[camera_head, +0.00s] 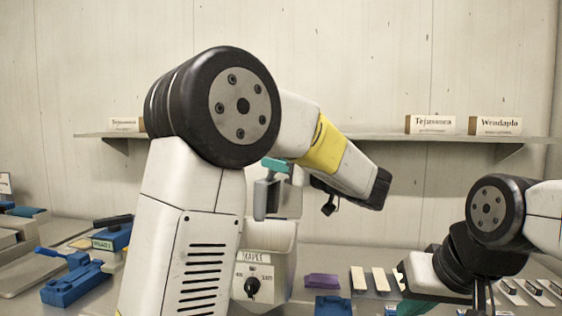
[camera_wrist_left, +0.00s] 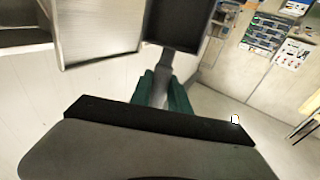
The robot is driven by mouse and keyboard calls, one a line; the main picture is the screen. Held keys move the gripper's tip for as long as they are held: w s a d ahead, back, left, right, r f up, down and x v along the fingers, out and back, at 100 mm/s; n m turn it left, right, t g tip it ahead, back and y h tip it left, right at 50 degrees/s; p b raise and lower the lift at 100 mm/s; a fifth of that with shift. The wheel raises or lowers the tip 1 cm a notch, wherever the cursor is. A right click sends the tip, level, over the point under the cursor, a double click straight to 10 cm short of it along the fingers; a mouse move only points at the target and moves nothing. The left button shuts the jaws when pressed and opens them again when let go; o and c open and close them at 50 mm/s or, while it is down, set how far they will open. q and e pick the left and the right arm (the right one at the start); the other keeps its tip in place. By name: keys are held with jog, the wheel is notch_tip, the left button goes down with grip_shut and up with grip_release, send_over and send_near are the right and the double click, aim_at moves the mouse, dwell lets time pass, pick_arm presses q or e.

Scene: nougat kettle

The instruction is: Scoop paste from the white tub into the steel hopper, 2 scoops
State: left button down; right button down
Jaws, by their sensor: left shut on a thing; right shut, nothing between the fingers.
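My left gripper (camera_head: 276,165) has teal fingers and is shut on the handle of a grey scoop (camera_head: 266,197). The scoop hangs above a pale open-topped hopper (camera_head: 281,232) on a machine with a dial. In the left wrist view the fingers (camera_wrist_left: 163,92) grip the handle, and the scoop's dark square pan (camera_wrist_left: 178,22) shows at the top. A grey metal panel (camera_wrist_left: 95,32) is beside it; I cannot tell what it belongs to. My right gripper (camera_head: 412,305) is low at the right, shut and mostly cut off. I cannot make out the white tub or any paste.
A wall shelf (camera_head: 390,144) with small labelled boxes (camera_head: 495,125) runs behind my arm. Blue items (camera_head: 75,281) stand on the bench at left. A purple block (camera_head: 322,281) and pale bars (camera_head: 358,279) lie right of the machine. My left arm hides much of the bench.

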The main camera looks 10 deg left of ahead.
pick_arm(q)
jog(key=shift+r, duration=0.1)
jog(key=g+h, duration=0.1)
jog(key=r+n+g+h, duration=0.1)
jog(key=h, duration=0.1)
jog(key=shift+a+r+h, duration=0.1)
jog(key=shift+r+h, duration=0.05)
jog(key=shift+h, duration=0.15)
jog(key=g+h, duration=0.1)
jog(key=h, duration=0.1)
jog(key=r+g+h, duration=0.1)
jog(key=h, duration=0.2)
jog(key=shift+r+n+g, duration=0.2)
jog(key=shift+n+g, duration=0.1)
jog(key=shift+n, duration=0.1)
jog(key=h, duration=0.1)
jog(key=r+g+h, duration=0.1)
jog(key=h, duration=0.1)
jog(key=shift+w+h, duration=0.1)
jog(key=shift+h, duration=0.2)
jog(key=g+h, duration=0.1)
jog(key=n+h, duration=0.1)
jog(key=h, duration=0.1)
jog(key=shift+a+r+g, duration=0.1)
jog(key=shift+r+g, duration=0.3)
jog(key=shift+r+g+h, duration=0.2)
jog(key=shift+g+h, duration=0.1)
jog(key=shift+h, duration=0.5)
jog(key=shift+d, duration=0.2)
jog(key=shift+s, duration=0.2)
